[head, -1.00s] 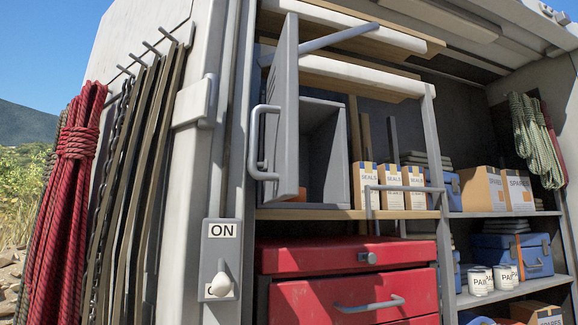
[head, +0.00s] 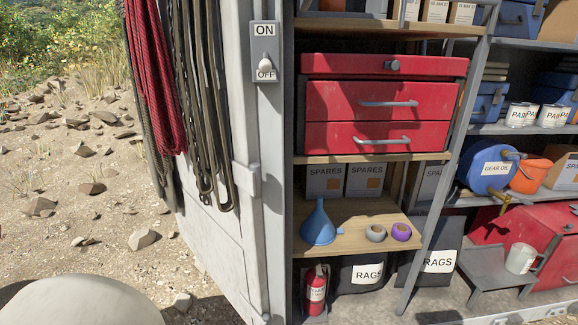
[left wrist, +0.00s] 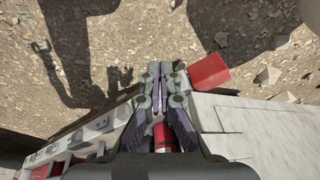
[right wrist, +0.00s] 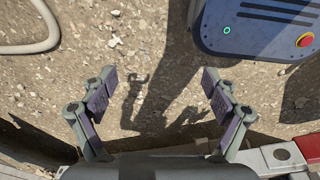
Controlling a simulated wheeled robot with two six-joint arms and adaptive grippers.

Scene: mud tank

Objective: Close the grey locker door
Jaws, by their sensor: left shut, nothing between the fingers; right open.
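The grey locker and its door are out of the head view, which now looks at the lower shelves. No current view shows the door. My left gripper (left wrist: 160,72) shows in the left wrist view with its fingers together and nothing between them, above gravel ground. My right gripper (right wrist: 158,82) shows in the right wrist view with its fingers spread and empty, also over gravel. Neither gripper shows in the head view, and neither is seen touching anything.
A white panel wall carries an ON/OFF switch (head: 264,66) and hanging red rope (head: 153,75). Right of it stand a red drawer chest (head: 375,104), a blue funnel (head: 320,226), tape rolls (head: 376,233) and a fire extinguisher (head: 316,290). Open gravel lies at left.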

